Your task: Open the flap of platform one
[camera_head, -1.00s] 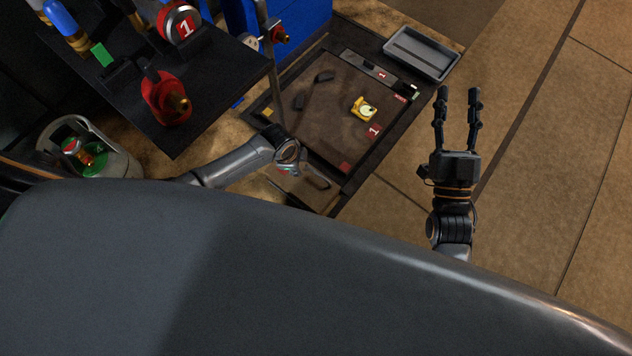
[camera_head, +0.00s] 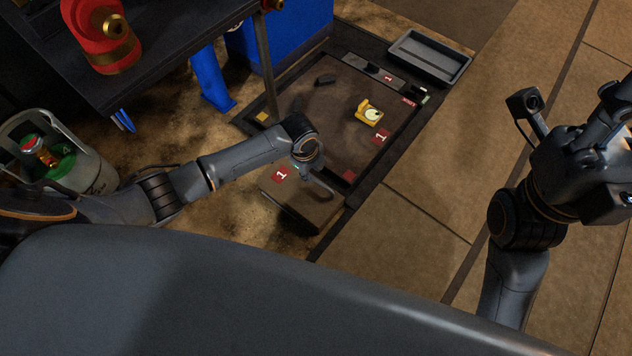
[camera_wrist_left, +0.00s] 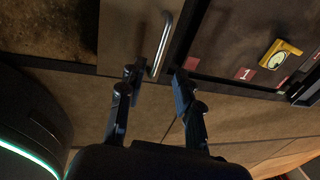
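Platform one (camera_head: 335,100) is a dark square plate in a frame on the floor, with red "1" labels. At its near side is a small brownish flap (camera_head: 312,208) with a red "1" label and a metal bar handle (camera_head: 318,184). The flap (camera_wrist_left: 120,30) and handle (camera_wrist_left: 161,45) also show in the left wrist view. My left gripper (camera_wrist_left: 157,75) is open, its fingertips on either side of the handle's lower end, nothing held; I cannot tell if they touch. In the head view my left wrist mostly hides it. My right gripper is cut off at the right edge.
A yellow gauge-like object (camera_head: 368,112) and a dark piece (camera_head: 325,80) lie on the platform. A grey tray (camera_head: 430,58) is behind it. A dark table (camera_head: 150,70) bears a red item (camera_head: 102,35). A gas cylinder (camera_head: 75,165) stands left. Open floor lies right.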

